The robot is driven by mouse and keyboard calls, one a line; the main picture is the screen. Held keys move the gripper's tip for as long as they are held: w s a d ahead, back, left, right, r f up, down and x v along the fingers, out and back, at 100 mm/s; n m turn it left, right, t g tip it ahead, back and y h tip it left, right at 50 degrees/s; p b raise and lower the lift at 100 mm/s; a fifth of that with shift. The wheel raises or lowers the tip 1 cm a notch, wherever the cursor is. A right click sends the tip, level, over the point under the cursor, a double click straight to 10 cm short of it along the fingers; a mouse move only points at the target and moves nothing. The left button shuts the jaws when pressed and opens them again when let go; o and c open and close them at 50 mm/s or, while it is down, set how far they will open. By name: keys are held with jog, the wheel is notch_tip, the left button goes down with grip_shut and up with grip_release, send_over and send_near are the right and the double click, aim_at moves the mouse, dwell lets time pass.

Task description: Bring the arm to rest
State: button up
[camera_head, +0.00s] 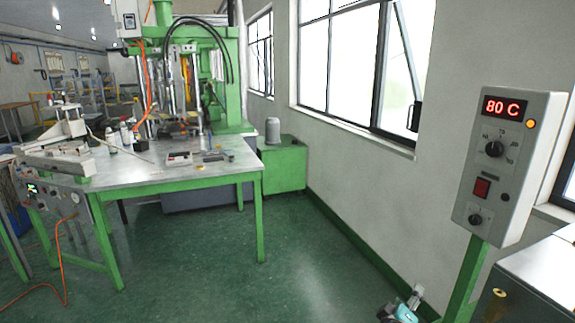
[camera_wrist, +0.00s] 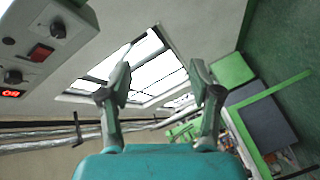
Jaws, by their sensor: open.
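My gripper (camera_wrist: 162,85) shows in the wrist view with its two fingers spread wide apart. It is open, and nothing is between the fingers. Behind it the window (camera_wrist: 130,70) and the grey wall appear at a slant. In the head view a small part of my arm (camera_head: 401,312), teal and grey, shows at the bottom edge, left of the control box post.
A control box (camera_head: 508,165) reading 80 C stands on a green post at the right. It also shows at upper left in the wrist view (camera_wrist: 45,40). A green-legged table (camera_head: 200,178) with tools stands at left, before a green machine (camera_head: 185,70). The middle floor is clear.

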jog(key=s+a+f+y, duration=0.3)
jog(key=s+f, duration=0.3)
jog(key=s, duration=0.3)
jog(key=s+a+f+t+y, duration=0.1)
jog(key=s+a+f+y, duration=0.15)
jog(key=s+f, duration=0.5)
jog(key=s+a+f+y, duration=0.2)
jog(key=s+a+f, duration=0.15)
jog(key=s, duration=0.75)
jog(key=s+a+r+m+y, duration=0.1)
jog(key=s+r, duration=0.3)
jog(key=s, duration=0.8)
jog(key=s+a+r+m+y, duration=0.1)
jog(key=s+r+m, duration=0.3)
jog(key=s, duration=0.9)
jog(key=shift+s+a+r, duration=0.3)
jog(key=shift+a+r, duration=0.1)
jog(key=shift+r, duration=0.25)
